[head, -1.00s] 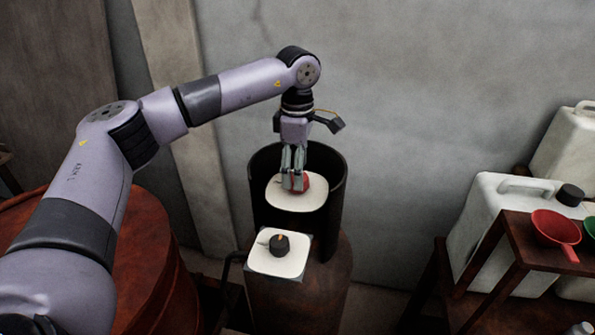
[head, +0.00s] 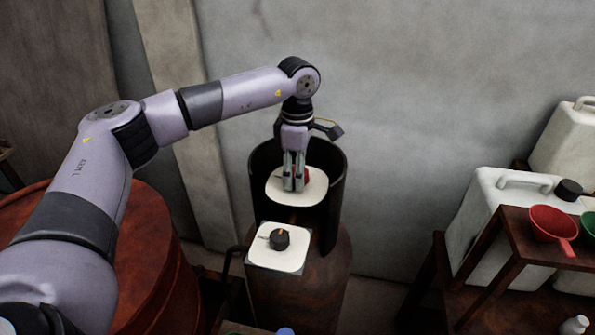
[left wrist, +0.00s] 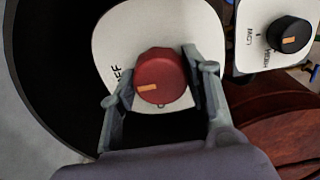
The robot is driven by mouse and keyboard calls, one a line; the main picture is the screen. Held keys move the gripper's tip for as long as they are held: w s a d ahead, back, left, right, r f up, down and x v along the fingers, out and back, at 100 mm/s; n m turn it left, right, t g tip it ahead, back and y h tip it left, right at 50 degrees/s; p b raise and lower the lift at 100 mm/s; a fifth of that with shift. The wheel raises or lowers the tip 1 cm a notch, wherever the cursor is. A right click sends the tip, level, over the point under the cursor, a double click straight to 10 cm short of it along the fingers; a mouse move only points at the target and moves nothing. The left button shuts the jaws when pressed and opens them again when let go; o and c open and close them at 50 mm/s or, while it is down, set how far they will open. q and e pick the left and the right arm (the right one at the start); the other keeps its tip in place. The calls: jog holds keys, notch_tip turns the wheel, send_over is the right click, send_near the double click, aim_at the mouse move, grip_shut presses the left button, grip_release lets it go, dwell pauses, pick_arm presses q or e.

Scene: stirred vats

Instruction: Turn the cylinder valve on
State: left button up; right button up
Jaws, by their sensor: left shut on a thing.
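The cylinder valve is a red round knob (left wrist: 160,76) with an orange mark, on a white plate (left wrist: 112,40) with partly hidden lettering ending in "FF". In the head view the red knob (head: 307,175) is mostly hidden behind my left gripper (head: 293,186), which points down inside the dark open collar (head: 341,185) on top of the rusty cylinder (head: 330,280). In the left wrist view the fingers of my left gripper (left wrist: 160,82) are on both sides of the knob, shut on it. The orange mark points sideways, slightly tilted. My right gripper does not show.
A black knob (head: 279,239) on a second white plate (head: 268,262) sits in front of the collar. A rusty drum (head: 150,260) stands at the left. White jugs (head: 478,215) and a rack with a red funnel (head: 553,228) stand at the right.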

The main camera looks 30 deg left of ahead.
pick_arm(q)
jog(key=c, duration=0.5)
jog(key=shift+o, duration=0.2)
jog(key=shift+n, duration=0.3)
jog(key=shift+f+n+b, duration=0.1)
jog(key=shift+n+b, duration=0.85)
jog(key=shift+n, duration=0.15)
jog(key=n+b, duration=0.2)
jog(key=n, duration=0.2)
jog(key=shift+n, duration=0.3)
jog(key=n+b, duration=0.1)
jog(key=n, duration=0.4)
jog(key=n+b, duration=0.1)
jog(key=n, duration=0.4)
jog(key=shift+r+n, duration=0.2)
jog(key=shift+n, duration=0.3)
jog(key=o, duration=1.2)
